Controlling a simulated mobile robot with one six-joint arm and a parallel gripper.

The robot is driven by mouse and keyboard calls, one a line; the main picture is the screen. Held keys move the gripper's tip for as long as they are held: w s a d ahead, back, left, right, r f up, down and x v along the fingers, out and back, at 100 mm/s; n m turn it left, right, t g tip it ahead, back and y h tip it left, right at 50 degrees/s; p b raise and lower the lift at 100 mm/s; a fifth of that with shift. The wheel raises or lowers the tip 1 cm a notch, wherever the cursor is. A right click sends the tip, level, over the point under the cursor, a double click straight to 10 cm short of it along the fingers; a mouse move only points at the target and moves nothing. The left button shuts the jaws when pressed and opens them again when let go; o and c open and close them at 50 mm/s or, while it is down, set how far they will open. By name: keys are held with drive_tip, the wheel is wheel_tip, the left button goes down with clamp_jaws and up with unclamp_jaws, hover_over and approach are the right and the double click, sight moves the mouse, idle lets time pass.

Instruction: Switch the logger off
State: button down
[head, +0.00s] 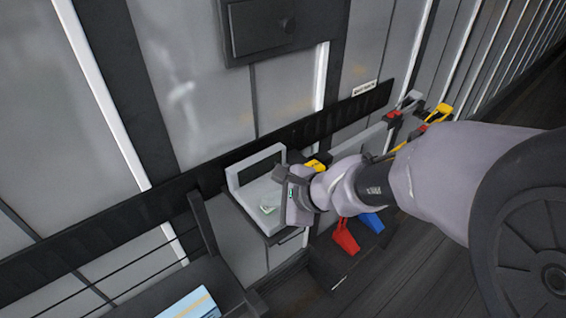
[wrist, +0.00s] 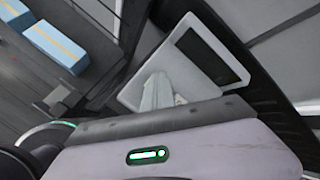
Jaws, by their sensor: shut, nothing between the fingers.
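A pale grey-white device (head: 256,195) with a dark screen in its raised back stands by the wall in the head view. I take it to be the logger. In the wrist view its dark screen (wrist: 208,56) and pale frame show beyond my fingers. My gripper (head: 267,209) is over the device's lower front face. It is shut and empty, its pale fingers together in the wrist view (wrist: 160,92). I cannot tell whether the fingertips touch the device. No switch can be made out; the gripper covers part of the front face.
Red (head: 345,237) and blue (head: 372,222) handles hang right of the device. More grey, red and yellow clamp-like pieces (head: 438,115) are farther right. A dark rail (head: 215,165) crosses the wall. A dark rack at lower left holds a blue box (head: 190,304).

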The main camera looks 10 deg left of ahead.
sight(271, 209)
drive_tip(key=shift+r, duration=0.1)
drive_tip(key=shift+r+p, duration=0.75)
drive_tip(key=shift+r, duration=0.1)
wheel_tip(271, 209, up, 5)
drive_tip(key=p, duration=0.4)
idle(0.6)
